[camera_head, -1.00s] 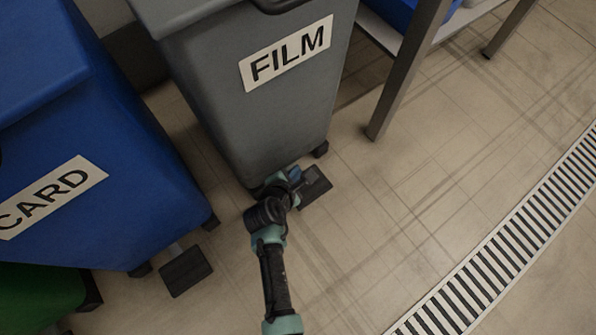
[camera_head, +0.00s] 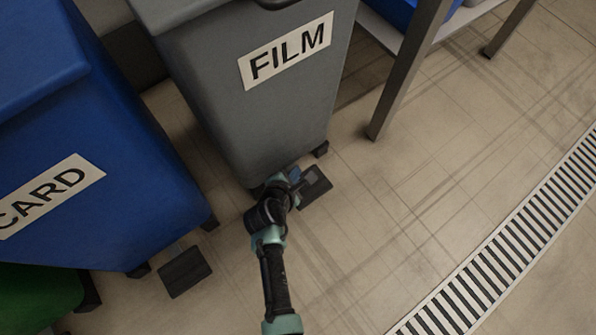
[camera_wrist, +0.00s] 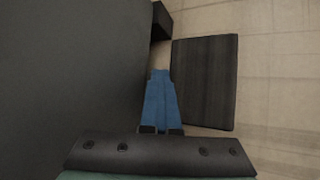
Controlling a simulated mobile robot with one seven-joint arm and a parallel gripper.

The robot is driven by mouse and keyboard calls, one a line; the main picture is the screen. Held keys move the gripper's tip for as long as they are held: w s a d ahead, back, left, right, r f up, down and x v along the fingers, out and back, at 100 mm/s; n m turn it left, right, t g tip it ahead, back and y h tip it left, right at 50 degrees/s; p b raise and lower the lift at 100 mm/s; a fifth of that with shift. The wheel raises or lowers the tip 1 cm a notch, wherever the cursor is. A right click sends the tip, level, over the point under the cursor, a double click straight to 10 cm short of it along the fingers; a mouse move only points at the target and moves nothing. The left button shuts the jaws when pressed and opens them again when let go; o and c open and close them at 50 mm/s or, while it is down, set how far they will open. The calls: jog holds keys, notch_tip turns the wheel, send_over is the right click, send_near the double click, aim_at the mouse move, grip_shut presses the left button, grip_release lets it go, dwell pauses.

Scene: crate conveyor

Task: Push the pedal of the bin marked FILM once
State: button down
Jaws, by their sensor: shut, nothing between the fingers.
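The grey bin marked FILM (camera_head: 225,110) stands upright, its white label facing me. Its dark flat pedal (camera_head: 314,187) sticks out at the foot of its front. My gripper (camera_head: 296,176) is down low at the bin's base, just left of the pedal. In the wrist view the blue fingers of my gripper (camera_wrist: 161,76) are shut and empty. They lie between the bin's grey wall (camera_wrist: 70,70) and the dark pedal (camera_wrist: 205,80). I cannot tell whether they touch the pedal. The pedal's link to the bin is mostly hidden.
A blue bin marked CARD (camera_head: 110,150) with its own pedal (camera_head: 184,271) stands left. Part of a green bin (camera_head: 35,295) is at lower left. A metal table leg (camera_head: 405,75) stands right of the FILM bin. Open floor and a drain grate (camera_head: 500,250) lie further right.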

jog(key=shift+s+d+f+b, duration=0.2)
jog(key=shift+f+b, duration=0.1)
jog(key=shift+f, duration=0.4)
jog(key=shift+s+d+f+b, duration=0.1)
jog(key=shift+s+f+b, duration=0.15)
jog(key=shift+f, duration=0.45)
jog(key=shift+r, duration=0.15)
dwell(0.7)
jog(key=r+p, duration=0.2)
jog(key=p, duration=0.1)
jog(key=r+p, duration=0.1)
jog(key=shift+s+d+r, duration=0.1)
jog(key=shift+s+d, duration=0.1)
jog(key=shift+s, duration=0.05)
jog(key=shift+a+r, duration=0.1)
jog(key=shift+w+a+r, duration=0.1)
jog(key=shift+w+a, duration=0.05)
jog(key=shift+w, duration=0.05)
notch_tip(320, 180, up, 5)
jog(key=p, duration=0.6)
jog(key=shift+w+a+r, duration=0.1)
dwell(0.8)
